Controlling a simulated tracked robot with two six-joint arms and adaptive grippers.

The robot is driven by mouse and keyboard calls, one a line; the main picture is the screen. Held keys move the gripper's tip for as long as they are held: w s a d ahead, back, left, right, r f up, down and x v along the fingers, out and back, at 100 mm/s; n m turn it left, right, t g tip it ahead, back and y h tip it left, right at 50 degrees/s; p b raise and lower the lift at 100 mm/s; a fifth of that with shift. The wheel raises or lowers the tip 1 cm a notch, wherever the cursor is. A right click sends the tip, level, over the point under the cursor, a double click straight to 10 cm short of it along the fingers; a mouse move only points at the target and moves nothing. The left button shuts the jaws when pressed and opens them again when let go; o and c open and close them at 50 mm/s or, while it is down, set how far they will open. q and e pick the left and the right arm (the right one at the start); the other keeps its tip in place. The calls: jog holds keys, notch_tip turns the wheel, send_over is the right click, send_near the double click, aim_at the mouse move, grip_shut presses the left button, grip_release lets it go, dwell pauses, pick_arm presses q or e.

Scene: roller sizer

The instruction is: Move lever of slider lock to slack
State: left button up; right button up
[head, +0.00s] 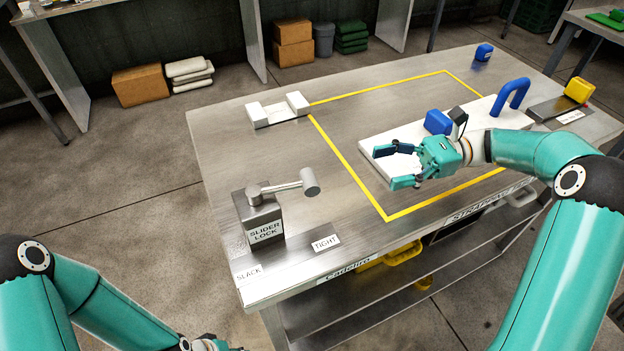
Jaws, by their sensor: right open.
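The slider lock (259,219) is a grey metal block with a "SLIDER LOCK" label at the table's left front corner. Its lever (284,187) is a rod with a thick cylindrical knob, pointing right, on the side of the "TIGHT" label (326,243). The "SLACK" label (249,273) lies at the left front corner. My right gripper (392,166) is open and empty over the white board, pointing left, well to the right of the lever knob. My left gripper (212,344) is barely in view at the bottom edge, its fingers mostly cut off.
The metal table (240,130) has a yellow taped outline. A white board (375,143) carries a blue block (438,122) and a blue handle (512,95). A white bracket (277,111) stands at the back left. The tabletop between lever and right gripper is clear.

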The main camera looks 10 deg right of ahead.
aim_at(313, 183)
jog(key=a, duration=1.5)
jog(key=shift+s, duration=0.25)
grip_shut()
